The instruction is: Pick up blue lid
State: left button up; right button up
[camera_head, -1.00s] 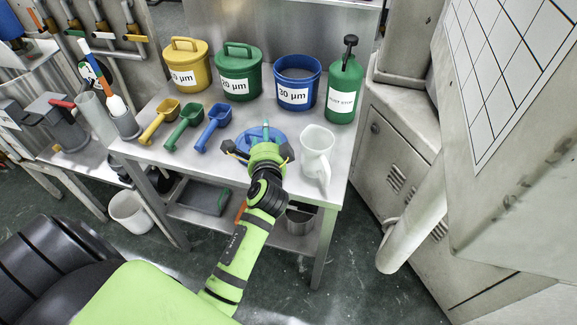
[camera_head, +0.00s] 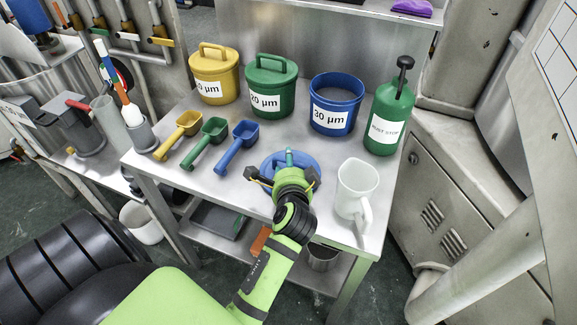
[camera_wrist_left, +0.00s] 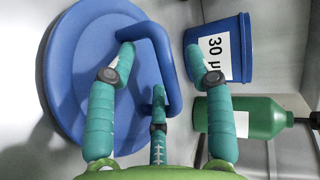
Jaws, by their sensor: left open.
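In the left wrist view the lid (camera_wrist_left: 75,65) is a round disc with a raised loop handle (camera_wrist_left: 163,50). My left gripper (camera_head: 289,160) is above the lid and hides part of it. In the left wrist view the teal fingers of the gripper (camera_wrist_left: 160,55) are spread open, with the handle between them; whether they touch it I cannot tell. My right gripper is not in view.
The open blue 30 µm bucket (camera_head: 336,106) and green bottle (camera_head: 390,115) stand behind the lid. A white jug (camera_head: 355,190) is close on the right. Yellow (camera_head: 178,135), green (camera_head: 205,142) and blue (camera_head: 238,147) scoops lie left. Lidded yellow (camera_head: 213,75) and green (camera_head: 270,88) buckets stand behind.

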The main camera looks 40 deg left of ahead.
pick_arm(q)
jog(key=shift+s+d+r, duration=0.2)
jog(key=shift+s, duration=0.05)
jog(key=shift+s+d+r, duration=0.1)
jog(key=shift+s+d, duration=0.05)
jog(key=shift+d, duration=0.05)
jog(key=c, duration=1.1)
grip_shut()
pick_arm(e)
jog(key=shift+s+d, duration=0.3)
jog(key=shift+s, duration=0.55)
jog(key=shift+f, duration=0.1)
